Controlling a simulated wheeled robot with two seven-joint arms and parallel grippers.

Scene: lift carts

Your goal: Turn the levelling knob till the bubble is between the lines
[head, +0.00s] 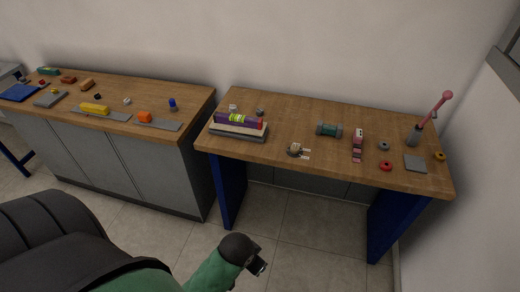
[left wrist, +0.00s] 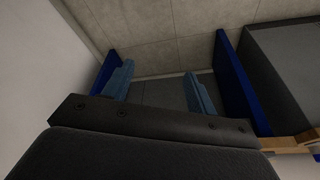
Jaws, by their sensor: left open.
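A purple level with a small yellow-green window (head: 238,119) lies on a board over a grey base (head: 232,135), at the left end of the right-hand table. The bubble and its lines are too small to make out. Two small grey round pieces stand behind it, one at the left (head: 233,108) and one at the right (head: 260,111); I cannot tell whether either is the levelling knob. My left gripper (head: 258,267) is low in front of this table, well away from the level. In the left wrist view its two fingers (left wrist: 160,72) are apart with nothing between them.
The right-hand wooden table (head: 300,118) also holds a beige knob-like piece (head: 294,150), a green cylinder (head: 329,130), a red ring (head: 386,166) and a pink-tipped lever (head: 432,112). A cabinet bench (head: 140,88) with several parts stands at the left. Floor (head: 300,225) is clear between.

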